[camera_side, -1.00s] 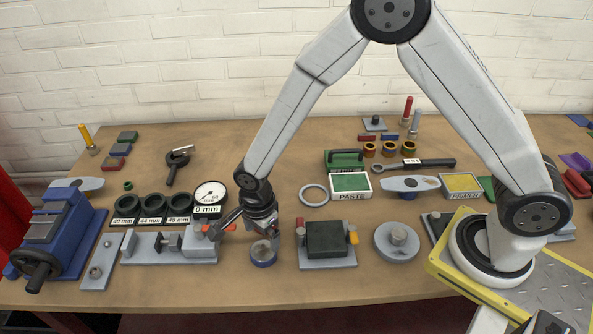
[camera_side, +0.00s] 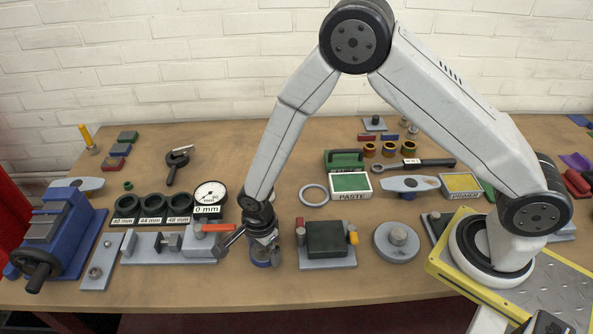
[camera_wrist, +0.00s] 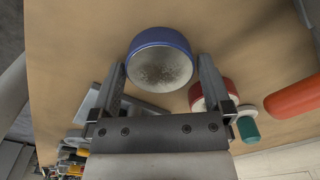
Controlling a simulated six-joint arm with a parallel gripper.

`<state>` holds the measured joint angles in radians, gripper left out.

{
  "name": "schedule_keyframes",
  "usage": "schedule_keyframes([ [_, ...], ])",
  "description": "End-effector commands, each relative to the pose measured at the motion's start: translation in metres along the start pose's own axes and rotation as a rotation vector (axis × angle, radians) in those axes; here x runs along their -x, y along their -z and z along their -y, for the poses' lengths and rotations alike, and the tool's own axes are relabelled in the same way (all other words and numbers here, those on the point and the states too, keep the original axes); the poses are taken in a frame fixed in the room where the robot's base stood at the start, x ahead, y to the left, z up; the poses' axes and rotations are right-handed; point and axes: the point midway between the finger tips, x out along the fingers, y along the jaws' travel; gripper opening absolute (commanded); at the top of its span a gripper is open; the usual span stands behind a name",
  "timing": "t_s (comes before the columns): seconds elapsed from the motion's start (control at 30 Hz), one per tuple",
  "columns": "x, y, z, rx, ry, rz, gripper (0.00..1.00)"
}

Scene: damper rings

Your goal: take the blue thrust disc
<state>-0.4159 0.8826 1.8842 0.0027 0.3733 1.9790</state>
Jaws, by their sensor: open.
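The blue thrust disc (camera_wrist: 160,58) has a blue rim and a grey, speckled face. In the wrist view it lies just ahead of and partly between the two open fingers of my gripper (camera_wrist: 162,72). I see no finger closed on it. In the side view my gripper (camera_side: 263,250) is low over the bench, directly at the disc (camera_side: 264,264). My gripper hides most of the disc there, so I cannot tell whether the fingers touch it.
A red-rimmed disc (camera_wrist: 212,94) is close to the right finger in the wrist view, with a teal cylinder (camera_wrist: 248,128) beside it. In the side view a dark green block on a grey fixture (camera_side: 327,240) stands just right. Bare bench lies in front.

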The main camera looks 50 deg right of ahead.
Motion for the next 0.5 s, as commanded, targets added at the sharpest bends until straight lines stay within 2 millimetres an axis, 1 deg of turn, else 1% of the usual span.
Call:
schedule_keyframes([
  [0.5,-0.0005,0.0000,0.0001,0.000,0.000,0.000,1.00],
])
